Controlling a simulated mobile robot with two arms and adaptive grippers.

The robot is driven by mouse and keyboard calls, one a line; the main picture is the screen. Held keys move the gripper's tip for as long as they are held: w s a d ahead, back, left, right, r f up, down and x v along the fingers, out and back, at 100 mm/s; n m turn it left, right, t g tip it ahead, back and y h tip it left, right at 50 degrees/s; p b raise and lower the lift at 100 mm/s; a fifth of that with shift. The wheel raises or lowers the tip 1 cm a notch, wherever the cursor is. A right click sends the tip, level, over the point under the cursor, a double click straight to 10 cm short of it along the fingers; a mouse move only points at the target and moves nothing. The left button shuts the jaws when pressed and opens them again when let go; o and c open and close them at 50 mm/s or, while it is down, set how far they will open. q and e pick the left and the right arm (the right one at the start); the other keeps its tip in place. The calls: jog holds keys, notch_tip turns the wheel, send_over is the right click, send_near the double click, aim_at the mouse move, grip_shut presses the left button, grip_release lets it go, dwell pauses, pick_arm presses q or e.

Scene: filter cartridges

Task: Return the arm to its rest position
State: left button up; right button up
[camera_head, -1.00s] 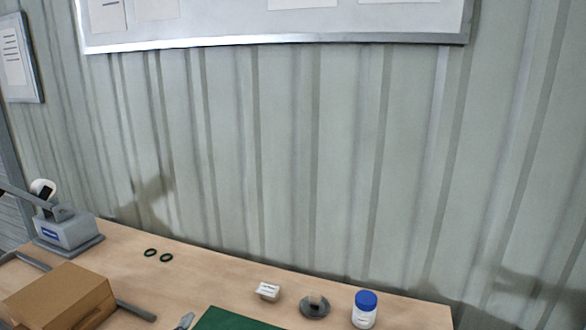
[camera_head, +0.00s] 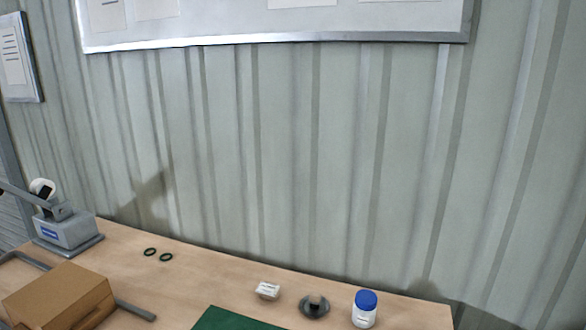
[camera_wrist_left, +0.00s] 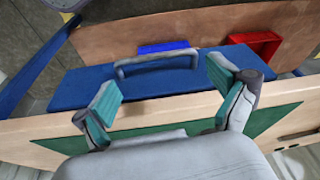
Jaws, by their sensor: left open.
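My left gripper (camera_wrist_left: 170,105) shows in the left wrist view with its two teal-padded fingers spread apart and nothing between them. Beyond the fingers is a blue panel with a grey bar handle (camera_wrist_left: 155,58). How far the fingers are from it is hard to tell. In the head view neither gripper shows.
In the head view the wooden table holds a cardboard box (camera_head: 62,296), a grey device (camera_head: 66,230), two dark rings (camera_head: 158,254), a small white box (camera_head: 268,290), a grey disc (camera_head: 314,307), a blue-capped jar (camera_head: 365,309) and a green mat (camera_head: 228,320). A red bin (camera_wrist_left: 258,46) shows in the wrist view.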

pick_arm(q)
notch_tip(320, 180, down, 12)
jog(key=s+f, duration=0.1)
jog(key=s+a+f+g+b, duration=0.1)
jog(key=s+a+f+g, duration=0.1)
jog(key=s+f, duration=1.6)
notch_tip(320, 180, down, 3)
jog(key=shift+s+a+f, duration=0.1)
jog(key=shift+s+a, duration=0.15)
jog(key=shift+a, duration=0.35)
